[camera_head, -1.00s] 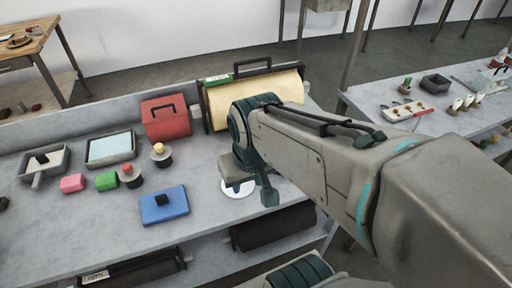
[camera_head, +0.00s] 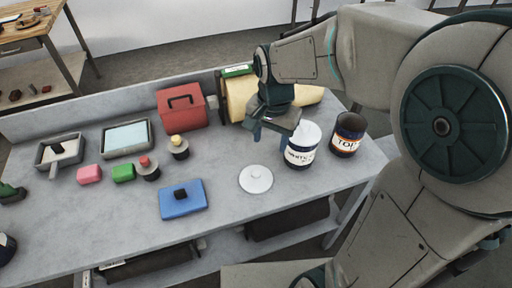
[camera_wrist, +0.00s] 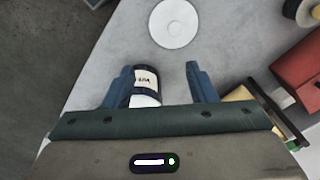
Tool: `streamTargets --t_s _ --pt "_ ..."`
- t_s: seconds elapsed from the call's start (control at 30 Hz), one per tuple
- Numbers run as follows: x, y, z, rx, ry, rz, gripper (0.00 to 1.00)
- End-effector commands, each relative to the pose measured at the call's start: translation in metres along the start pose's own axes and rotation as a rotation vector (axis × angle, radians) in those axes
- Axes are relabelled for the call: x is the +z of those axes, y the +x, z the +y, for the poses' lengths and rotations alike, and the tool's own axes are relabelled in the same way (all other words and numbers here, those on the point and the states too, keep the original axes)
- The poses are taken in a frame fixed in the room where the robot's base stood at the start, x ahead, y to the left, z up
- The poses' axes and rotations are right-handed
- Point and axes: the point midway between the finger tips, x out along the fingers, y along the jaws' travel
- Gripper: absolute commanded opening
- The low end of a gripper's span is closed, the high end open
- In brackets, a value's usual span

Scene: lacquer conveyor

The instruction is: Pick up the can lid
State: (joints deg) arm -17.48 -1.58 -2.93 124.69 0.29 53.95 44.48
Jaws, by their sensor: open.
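The can lid is a flat white disc (camera_head: 256,179) with a small raised knob at its centre. It lies on the grey worktop near the front edge, right of a blue box. It also shows whole at the top of the wrist view (camera_wrist: 174,24). My gripper (camera_head: 270,134) is open, with nothing held, above the worktop behind the lid and left of a white labelled can (camera_head: 300,158). In the wrist view, the blue fingers (camera_wrist: 161,80) are spread apart; a labelled can (camera_wrist: 146,82) shows beyond them, partly hidden by the left finger and palm.
A dark can (camera_head: 348,138) stands right of the white can. Left of the lid are the blue box (camera_head: 183,205), a green block (camera_head: 123,173) and a pink block (camera_head: 89,174). A red box (camera_head: 185,110) stands behind. The worktop around the lid is clear.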

Motion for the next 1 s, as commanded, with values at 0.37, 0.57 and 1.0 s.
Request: streamTargets --t_s 0.37,0.57,1.0 --pt "-0.002 0.030 -0.037 0.046 0.139 -0.033 0.51" --pt "0.000 0.071 -0.034 0.047 0.138 -0.033 0.51" --pt "0.004 0.116 -0.032 0.046 0.137 -0.033 0.51"
